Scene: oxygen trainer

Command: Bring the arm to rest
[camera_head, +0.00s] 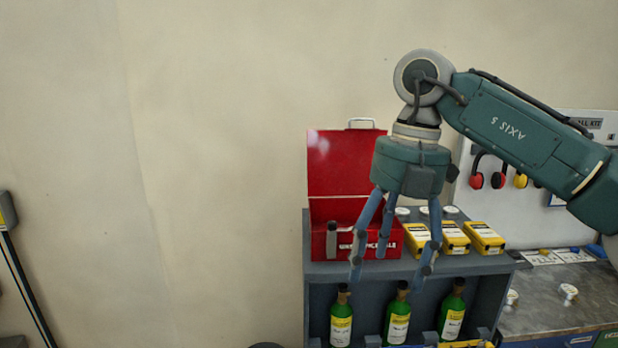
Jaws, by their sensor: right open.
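My right gripper (394,262) comes in from the right on my teal arm (520,130). It points down with its blue-grey fingers spread apart, and nothing is between them. In the picture it overlaps the front of an open red box (339,165) and a yellow box, with the fingertips reaching over the shelf edge above the green bottles. I cannot tell how far in front of the shelf it is. My left gripper is not in view.
A grey shelf unit (312,285) carries the red box and several yellow boxes (484,238). Green bottles (341,320) stand below. A grey bench (540,310) with small white items (569,291) is at right. Ear defenders (487,179) hang on a board. The left wall area is mostly clear.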

